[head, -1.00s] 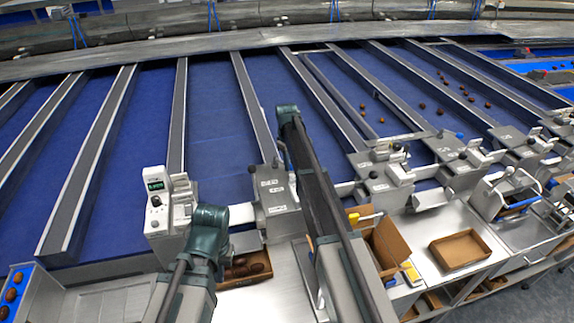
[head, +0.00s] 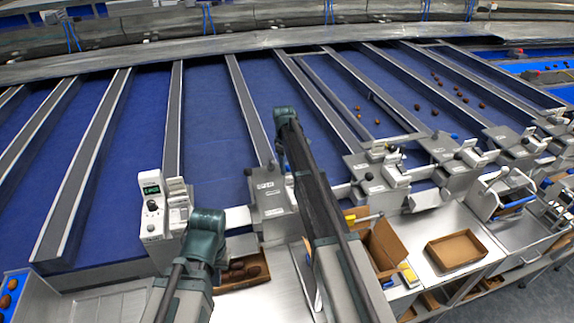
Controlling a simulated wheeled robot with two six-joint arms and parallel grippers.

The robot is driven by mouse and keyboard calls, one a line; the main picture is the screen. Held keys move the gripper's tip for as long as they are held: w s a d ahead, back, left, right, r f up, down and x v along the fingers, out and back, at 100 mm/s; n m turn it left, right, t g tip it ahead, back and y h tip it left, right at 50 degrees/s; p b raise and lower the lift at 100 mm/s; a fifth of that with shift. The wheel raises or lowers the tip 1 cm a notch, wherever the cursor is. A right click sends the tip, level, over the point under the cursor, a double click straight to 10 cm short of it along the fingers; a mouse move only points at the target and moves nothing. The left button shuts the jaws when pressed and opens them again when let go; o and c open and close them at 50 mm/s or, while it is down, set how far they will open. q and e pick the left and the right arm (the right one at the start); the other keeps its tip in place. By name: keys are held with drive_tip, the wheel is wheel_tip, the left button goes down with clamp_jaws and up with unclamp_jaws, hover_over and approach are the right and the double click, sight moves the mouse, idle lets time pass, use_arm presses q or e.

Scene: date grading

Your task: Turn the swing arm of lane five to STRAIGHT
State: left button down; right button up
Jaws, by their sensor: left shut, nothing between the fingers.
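Several metal lane boxes with small labels stand at the near ends of the lanes. One grey box (head: 269,194) is beside my right arm (head: 314,190), and another (head: 366,176) is to its right. The lane numbers and the word STRAIGHT are too small to read, so I cannot tell which swing arm is lane five's. My left arm (head: 206,228) bends above the bench at lower left; its gripper is shut and empty, its fingers mostly hidden behind the arm. My right arm reaches over the lanes, with a dark part hanging at its far end; its fingers are not distinct.
Dates lie in a box (head: 258,264) between my arms. An empty cardboard tray (head: 456,250) sits on the right bench.

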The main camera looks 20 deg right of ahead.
drive_tip(key=shift+r, duration=0.1)
wheel_tip(320, 180, up, 14)
drive_tip(key=a+p, duration=0.1)
drive_tip(key=p, duration=1.2)
drive_tip(key=shift+s+f+p, duration=0.2)
drive_tip(key=shift+s+p, duration=0.2)
drive_tip(key=shift+s, duration=0.05)
drive_tip(key=s+a+f+m+b, duration=0.1)
drive_tip(key=s+a+f+b, duration=0.4)
drive_tip(key=s, duration=0.7)
drive_tip(key=s+a+f+m+b, duration=0.2)
drive_tip(key=s+a+f+b, duration=0.4)
drive_tip(key=s+f+b, duration=0.4)
drive_tip(key=s+a+f+m+b, duration=0.1)
drive_tip(key=s+a+f+b, duration=0.5)
drive_tip(key=s, duration=1)
wheel_tip(320, 180, down, 2)
drive_tip(key=shift+s+a+f+g+b, duration=0.25)
drive_tip(key=shift+g+b, duration=0.15)
drive_tip(key=shift+b, duration=0.8)
